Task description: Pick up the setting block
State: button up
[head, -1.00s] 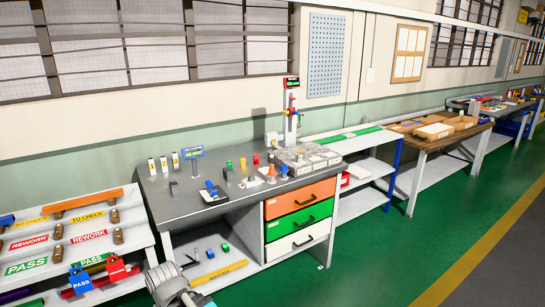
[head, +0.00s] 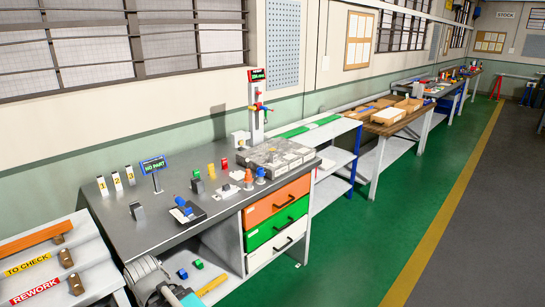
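The grey workbench (head: 150,231) stands in the middle left of the head view. I cannot tell for sure which is the setting block. Part of my arm shows at the lower left, in front of the bench. My gripper's fingers are not visible.
A display stand reading NO PART (head: 153,165) and a tall gauge column (head: 256,120) rise from the bench. A sloped rack (head: 60,270) is at the left. The green floor (head: 360,235) to the right is clear.

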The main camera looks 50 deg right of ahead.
aim_at(274, 156)
jog(key=z, duration=0.3)
jog(key=i, duration=0.6)
jog(key=z, duration=0.55)
